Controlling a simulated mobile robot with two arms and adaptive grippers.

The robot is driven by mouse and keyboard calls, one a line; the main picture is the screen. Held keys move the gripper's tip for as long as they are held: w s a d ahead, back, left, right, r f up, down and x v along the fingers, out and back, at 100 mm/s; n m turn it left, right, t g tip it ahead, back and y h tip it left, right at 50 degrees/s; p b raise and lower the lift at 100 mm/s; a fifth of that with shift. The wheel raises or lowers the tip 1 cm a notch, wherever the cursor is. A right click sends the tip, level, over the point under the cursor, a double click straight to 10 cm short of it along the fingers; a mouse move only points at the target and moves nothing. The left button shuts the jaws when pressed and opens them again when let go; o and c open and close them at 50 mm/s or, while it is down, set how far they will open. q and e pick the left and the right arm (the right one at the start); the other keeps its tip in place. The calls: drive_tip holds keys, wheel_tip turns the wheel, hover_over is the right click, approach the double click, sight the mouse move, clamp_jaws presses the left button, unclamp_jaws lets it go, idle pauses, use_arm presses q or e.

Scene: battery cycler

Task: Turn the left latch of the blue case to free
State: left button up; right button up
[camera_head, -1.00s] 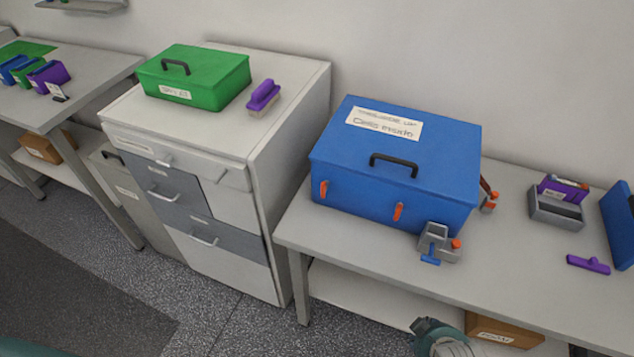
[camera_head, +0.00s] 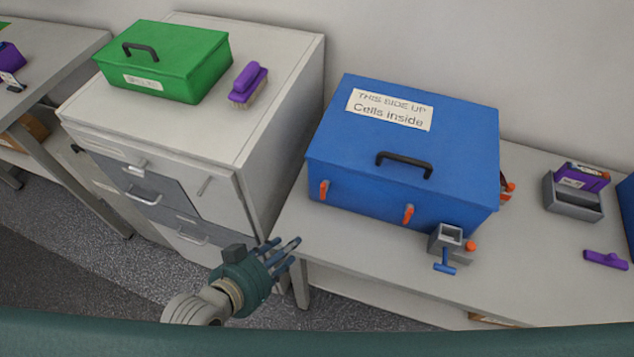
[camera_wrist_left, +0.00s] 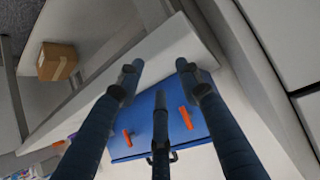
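The blue case (camera_head: 400,150) stands on the right-hand table, lid shut, with a black handle on top and a label reading "Cells inside". Its left latch (camera_head: 323,190) and right latch (camera_head: 408,214) are orange and hang roughly upright on the front face. In the left wrist view the two orange latches (camera_wrist_left: 186,118) and (camera_wrist_left: 127,137) show beyond my fingers. My left gripper (camera_head: 284,253) is open and empty, low in front of the table's left end, apart from the case. My right gripper is not in view.
A grey clamp (camera_head: 448,240) with a blue handle sits at the case's front right corner. A white drawer cabinet (camera_head: 285,110) with a green box (camera_head: 165,65) and purple brush (camera_head: 247,86) stands at left. A cardboard box (camera_wrist_left: 57,62) lies on the lower shelf.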

use_arm(q)
drive_tip(key=d+r+t+h, duration=0.3)
drive_tip(key=d+r, duration=0.1)
drive_tip(key=t, duration=0.4)
approach(324, 190)
drive_tip(key=shift+h, duration=0.3)
drive_tip(key=p+x, duration=0.2)
drive_tip(key=x, duration=0.7)
drive_tip(key=shift+a+f, duration=0.15)
drive_tip(key=shift+a, duration=0.05)
clamp_jaws()
